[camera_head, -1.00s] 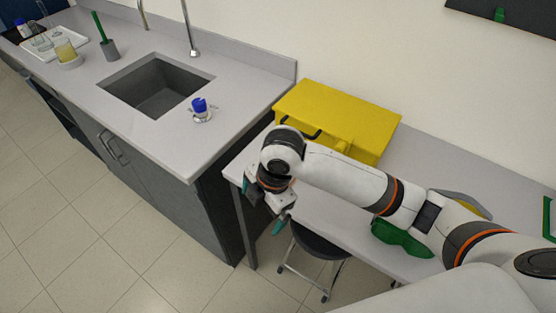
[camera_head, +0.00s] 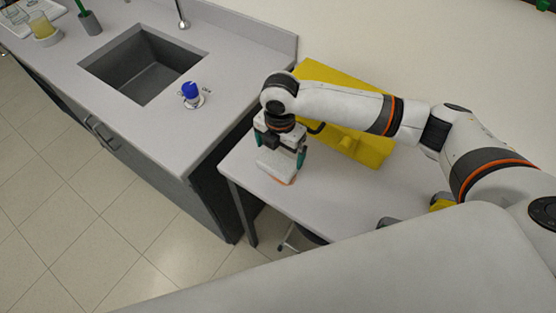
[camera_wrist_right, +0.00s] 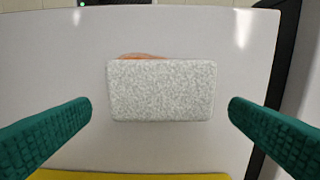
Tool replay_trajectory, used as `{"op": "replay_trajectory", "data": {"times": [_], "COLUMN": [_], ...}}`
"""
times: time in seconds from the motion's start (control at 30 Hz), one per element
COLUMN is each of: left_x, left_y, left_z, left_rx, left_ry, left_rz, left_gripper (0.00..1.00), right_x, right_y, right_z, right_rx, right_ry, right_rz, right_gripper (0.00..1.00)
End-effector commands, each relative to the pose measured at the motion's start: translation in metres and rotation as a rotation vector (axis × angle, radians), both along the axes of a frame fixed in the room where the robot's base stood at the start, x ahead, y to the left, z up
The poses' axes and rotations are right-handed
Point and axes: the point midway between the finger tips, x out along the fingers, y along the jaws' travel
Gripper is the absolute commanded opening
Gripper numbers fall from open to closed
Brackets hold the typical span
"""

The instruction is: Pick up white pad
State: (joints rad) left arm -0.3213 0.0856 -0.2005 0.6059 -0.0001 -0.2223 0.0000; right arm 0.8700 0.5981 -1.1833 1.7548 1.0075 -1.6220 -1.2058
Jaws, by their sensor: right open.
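The white pad (camera_wrist_right: 160,91) is a speckled rectangular block in the right wrist view. It lies between the two green fingers of my right gripper (camera_wrist_right: 160,106), with a gap on each side. An orange edge shows behind the pad. In the head view my right gripper (camera_head: 280,155) points down over the grey table, open, with the white pad (camera_head: 277,166) below it. I cannot tell the height of the fingertips above the table. My left gripper is not in view.
A yellow box (camera_head: 350,142) with dark handles stands right behind the gripper on the table (camera_head: 340,195). To the left is a counter with a sink (camera_head: 145,65) and a blue-capped item (camera_head: 190,92). A stool (camera_head: 298,240) is partly under the table.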

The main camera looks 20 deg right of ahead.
Motion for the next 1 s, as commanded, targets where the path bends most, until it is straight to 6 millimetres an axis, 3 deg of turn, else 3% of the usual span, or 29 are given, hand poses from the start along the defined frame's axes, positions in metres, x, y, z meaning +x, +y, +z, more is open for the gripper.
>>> {"op": "replay_trajectory", "data": {"times": [0.1, 0.23, 0.4, 0.6, 0.77, 1.0], "left_x": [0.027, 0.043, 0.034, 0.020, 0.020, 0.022], "left_y": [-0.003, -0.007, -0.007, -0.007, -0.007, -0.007], "left_z": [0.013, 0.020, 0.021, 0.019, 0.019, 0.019], "left_rx": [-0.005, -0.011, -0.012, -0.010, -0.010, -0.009], "left_ry": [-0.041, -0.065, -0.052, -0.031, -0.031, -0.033], "left_rz": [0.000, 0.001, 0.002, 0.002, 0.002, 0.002], "left_gripper": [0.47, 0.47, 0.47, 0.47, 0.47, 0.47], "right_x": [-0.003, -0.003, -0.003, -0.003, -0.003, -0.003], "right_y": [0.003, 0.005, 0.005, 0.005, 0.005, 0.005], "right_z": [-0.013, -0.034, -0.048, -0.049, -0.049, -0.048], "right_rx": [0.000, -0.001, -0.001, 0.000, 0.000, 0.000], "right_ry": [0.005, 0.003, 0.001, 0.000, 0.000, 0.000], "right_rz": [0.000, -0.001, 0.001, 0.001, 0.001, 0.001], "right_gripper": [1.00, 1.00, 1.00, 1.00, 0.75, 0.73]}}
